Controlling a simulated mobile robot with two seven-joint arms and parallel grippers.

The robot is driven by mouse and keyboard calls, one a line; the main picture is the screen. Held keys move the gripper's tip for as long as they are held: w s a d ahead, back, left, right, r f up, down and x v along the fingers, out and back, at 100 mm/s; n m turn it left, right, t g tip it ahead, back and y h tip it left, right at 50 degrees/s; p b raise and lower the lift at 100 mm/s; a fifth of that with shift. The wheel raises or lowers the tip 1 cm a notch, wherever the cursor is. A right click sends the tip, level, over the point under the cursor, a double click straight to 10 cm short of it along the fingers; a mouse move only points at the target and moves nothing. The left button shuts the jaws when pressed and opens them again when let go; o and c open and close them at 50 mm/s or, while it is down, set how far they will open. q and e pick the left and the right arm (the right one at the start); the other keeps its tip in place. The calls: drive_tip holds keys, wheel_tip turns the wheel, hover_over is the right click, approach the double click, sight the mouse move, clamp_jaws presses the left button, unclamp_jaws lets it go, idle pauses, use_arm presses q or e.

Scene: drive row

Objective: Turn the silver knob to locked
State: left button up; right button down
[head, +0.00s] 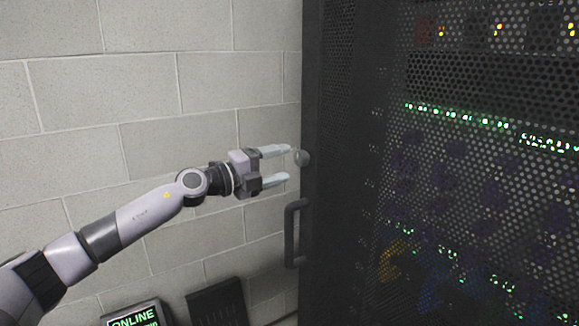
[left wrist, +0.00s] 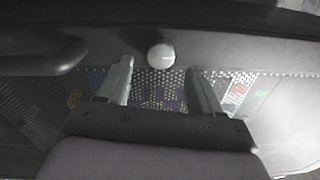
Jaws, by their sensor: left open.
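The silver knob (head: 302,158) sits on the left edge of the dark rack door, above the door handle. In the left wrist view the round knob (left wrist: 161,55) lies just beyond the fingertips, between their lines. My left gripper (head: 283,165) is open and empty, pointing right toward the knob, with its upper fingertip close to it. Its two fingers also show in the left wrist view (left wrist: 160,72), apart, with the knob not between them. Any lock marking on the knob is too small to tell. My right gripper is not in view.
The dark perforated rack door (head: 450,180) fills the right side, with green and amber lights behind it. A dark vertical handle (head: 291,233) stands out below the knob. A screen reading ONLINE (head: 135,317) is at the bottom. A pale block wall (head: 140,85) is behind my arm.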

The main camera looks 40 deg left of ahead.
use_arm(q)
drive_tip(key=b+v, duration=0.1)
drive_tip(key=v, duration=0.1)
drive_tip(key=shift+s+a, duration=0.15)
drive_tip(key=shift+s, duration=0.1)
idle(0.5)
drive_tip(key=s+d+f+n, duration=0.2)
drive_tip(key=d+f+n, duration=0.15)
drive_tip(key=f, duration=0.45)
drive_tip(key=s+d+f+n+y, duration=0.1)
drive_tip(key=s+d+f+n, duration=0.2)
drive_tip(key=f, duration=0.4)
drive_tip(key=s+d+f+n, duration=0.1)
drive_tip(key=d+f+n, duration=0.35)
drive_tip(key=f, duration=0.35)
drive_tip(key=s+d+f+n+g+y, duration=0.1)
drive_tip(key=s+d+f+n+g, duration=0.2)
drive_tip(key=s+f, duration=0.6)
drive_tip(key=s+d+f+n+g+y, duration=0.2)
drive_tip(key=s+d+f+n+g, duration=0.1)
drive_tip(key=s+d+f+n, duration=0.4)
drive_tip(key=s+f, duration=0.3)
drive_tip(key=s, duration=0.2)
drive_tip(key=shift+s+d+f+n+y, duration=0.2)
drive_tip(key=shift+d+f+n+y, duration=0.05)
drive_tip(key=shift+d+n+y, duration=0.05)
